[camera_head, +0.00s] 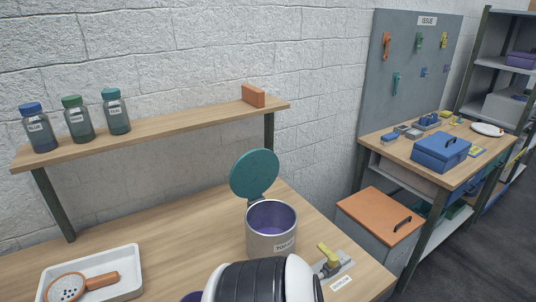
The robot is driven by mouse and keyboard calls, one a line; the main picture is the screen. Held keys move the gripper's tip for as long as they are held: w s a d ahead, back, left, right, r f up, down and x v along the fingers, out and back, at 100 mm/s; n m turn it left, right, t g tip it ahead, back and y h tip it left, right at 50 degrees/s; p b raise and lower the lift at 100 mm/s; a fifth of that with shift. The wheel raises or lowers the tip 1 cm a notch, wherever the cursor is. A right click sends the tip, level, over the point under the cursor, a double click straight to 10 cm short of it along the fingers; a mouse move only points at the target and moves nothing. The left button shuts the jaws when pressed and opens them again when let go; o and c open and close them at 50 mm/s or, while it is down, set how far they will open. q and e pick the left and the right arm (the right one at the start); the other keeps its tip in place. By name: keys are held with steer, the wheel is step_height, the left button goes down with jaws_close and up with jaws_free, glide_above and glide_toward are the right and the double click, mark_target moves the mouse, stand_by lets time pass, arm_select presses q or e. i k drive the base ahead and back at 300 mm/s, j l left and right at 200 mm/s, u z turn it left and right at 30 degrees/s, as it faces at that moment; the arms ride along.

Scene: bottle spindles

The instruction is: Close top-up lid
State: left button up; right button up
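The top-up canister (258,240) is a light grey round pot with a label on its front, standing on the wooden table. Its teal round lid (255,174) is open, tilted up at the back on a hinge. The canister's purple inside shows through the open top. A black and white part of my own arm fills the bottom middle, just in front of the canister. Neither gripper shows in this view.
A yellow-handled fitting (328,255) on a grey plate sits right of the canister. A white tray (131,271) holds an orange-handled strainer (68,288). A shelf (190,124) above holds blue, green and teal bottles and an orange block (252,95).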

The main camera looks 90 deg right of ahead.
mark_target(252, 174)
steer(key=l+z, duration=0.1)
steer(key=z, duration=0.8)
steer(key=l+z, duration=0.15)
steer(key=z, duration=0.8)
steer(key=i+z, duration=0.1)
steer(key=z, duration=0.35)
steer(key=l, duration=0.05)
